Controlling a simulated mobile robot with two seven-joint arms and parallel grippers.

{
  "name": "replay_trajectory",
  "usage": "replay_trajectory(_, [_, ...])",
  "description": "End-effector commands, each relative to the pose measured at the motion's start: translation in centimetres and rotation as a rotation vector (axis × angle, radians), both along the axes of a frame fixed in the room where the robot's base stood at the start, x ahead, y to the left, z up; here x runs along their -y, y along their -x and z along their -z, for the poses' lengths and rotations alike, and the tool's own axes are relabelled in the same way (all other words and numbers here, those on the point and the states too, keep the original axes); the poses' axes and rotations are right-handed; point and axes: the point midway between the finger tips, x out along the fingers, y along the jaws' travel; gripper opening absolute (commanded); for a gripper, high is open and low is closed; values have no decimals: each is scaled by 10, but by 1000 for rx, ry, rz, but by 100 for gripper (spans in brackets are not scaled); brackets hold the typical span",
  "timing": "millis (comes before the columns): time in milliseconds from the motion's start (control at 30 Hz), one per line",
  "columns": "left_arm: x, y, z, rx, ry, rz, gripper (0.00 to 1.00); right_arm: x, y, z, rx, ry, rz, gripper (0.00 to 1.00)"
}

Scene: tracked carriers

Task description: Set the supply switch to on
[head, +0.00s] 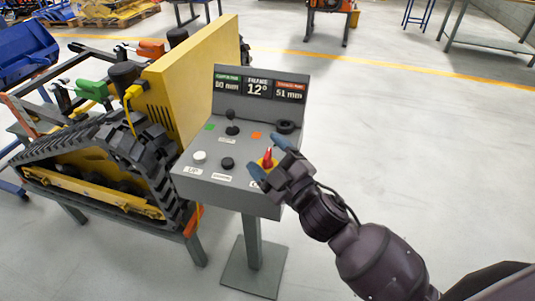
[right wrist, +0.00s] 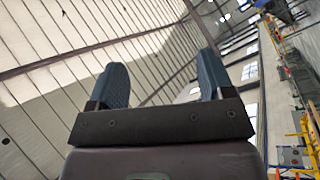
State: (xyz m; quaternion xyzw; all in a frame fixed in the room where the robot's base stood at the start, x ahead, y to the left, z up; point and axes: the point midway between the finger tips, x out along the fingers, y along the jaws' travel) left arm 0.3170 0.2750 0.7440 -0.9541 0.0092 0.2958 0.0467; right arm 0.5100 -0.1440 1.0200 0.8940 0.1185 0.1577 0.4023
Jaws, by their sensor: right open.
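A grey control console (head: 238,190) stands on a post. At its front right corner a red switch lever (head: 267,155) stands up on a yellow plate; its label is mostly hidden by my gripper, so I cannot read which way it is set. My right gripper (head: 269,158) is open over this corner, with one blue-grey fingertip on each side of the red lever in the head view. I cannot tell whether they touch it. In the right wrist view the two fingers (right wrist: 162,82) are wide apart with nothing visible between them. My left gripper is out of view.
The console also carries a black joystick (head: 232,124), a white button (head: 199,157), a black button (head: 227,163), a black knob (head: 286,126) and a display (head: 258,86). A yellow tracked carrier (head: 195,75) stands close on the left.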

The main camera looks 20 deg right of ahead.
Motion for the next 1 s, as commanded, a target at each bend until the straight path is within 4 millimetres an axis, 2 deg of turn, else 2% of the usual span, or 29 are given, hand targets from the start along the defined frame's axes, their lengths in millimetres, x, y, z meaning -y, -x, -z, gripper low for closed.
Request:
replay_trajectory(33, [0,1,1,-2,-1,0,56,-19,-5,-18,103,61,-81,74])
replay_trajectory(100, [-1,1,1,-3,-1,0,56,-46,-5,-37,244,151,-200,74])
replay_trajectory(233, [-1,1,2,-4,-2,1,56,-91,3,-58,486,338,-432,74])
replay_trajectory(300, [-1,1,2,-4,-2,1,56,-112,11,-62,603,449,-561,74])
replay_trajectory(400, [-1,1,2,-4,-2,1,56,-133,20,-57,749,625,-749,74])
replay_trajectory(500, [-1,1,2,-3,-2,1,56,-144,26,-45,867,815,-936,74])
replay_trajectory(633, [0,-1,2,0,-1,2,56,-139,24,-22,964,1090,-1179,74])
replay_trajectory(733, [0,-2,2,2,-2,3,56,-122,12,-6,988,1323,-1358,74])
replay_trajectory(867, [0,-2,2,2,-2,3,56,-83,-15,5,937,1639,-1573,74])
replay_trajectory(1000, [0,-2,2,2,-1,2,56,-34,-47,-2,791,1939,-1743,74])
